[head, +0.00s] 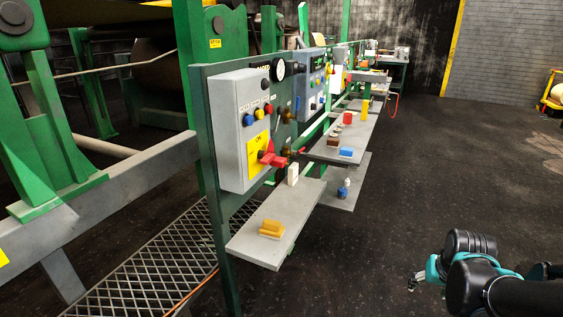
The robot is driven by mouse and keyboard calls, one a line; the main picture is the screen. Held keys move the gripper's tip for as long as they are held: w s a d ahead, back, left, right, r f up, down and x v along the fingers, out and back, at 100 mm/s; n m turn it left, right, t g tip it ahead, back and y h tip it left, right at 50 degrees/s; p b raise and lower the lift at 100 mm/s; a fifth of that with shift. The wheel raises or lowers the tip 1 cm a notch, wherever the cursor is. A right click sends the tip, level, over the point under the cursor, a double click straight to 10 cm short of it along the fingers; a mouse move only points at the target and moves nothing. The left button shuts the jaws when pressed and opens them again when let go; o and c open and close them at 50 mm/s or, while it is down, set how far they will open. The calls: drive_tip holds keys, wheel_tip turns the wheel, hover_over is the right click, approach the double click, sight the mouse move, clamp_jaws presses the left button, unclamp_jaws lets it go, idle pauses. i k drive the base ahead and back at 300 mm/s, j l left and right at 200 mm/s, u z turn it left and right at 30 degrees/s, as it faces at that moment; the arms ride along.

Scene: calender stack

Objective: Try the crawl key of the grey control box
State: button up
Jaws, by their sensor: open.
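The grey control box (226,130) is mounted on a green frame left of centre. Its face carries a blue button (248,120), a yellow button (259,114) and a red button (268,108) in a row, with another red knob (264,84) above. The small labels are unreadable, so I cannot tell which control is the crawl key. My gripper (414,282) is open at the lower right, far from the box and touching nothing.
A grey shelf (260,246) juts out below the box, with a yellow block (271,228) and a white block (293,174). More shelves with small items, and a bluish panel (312,80), line the frame behind. The dark floor (445,180) at right is open.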

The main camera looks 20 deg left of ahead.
sight(259, 114)
drive_tip(key=i+j+u, duration=0.1)
drive_tip(key=u, duration=1.25)
drive_tip(key=i+j, duration=0.05)
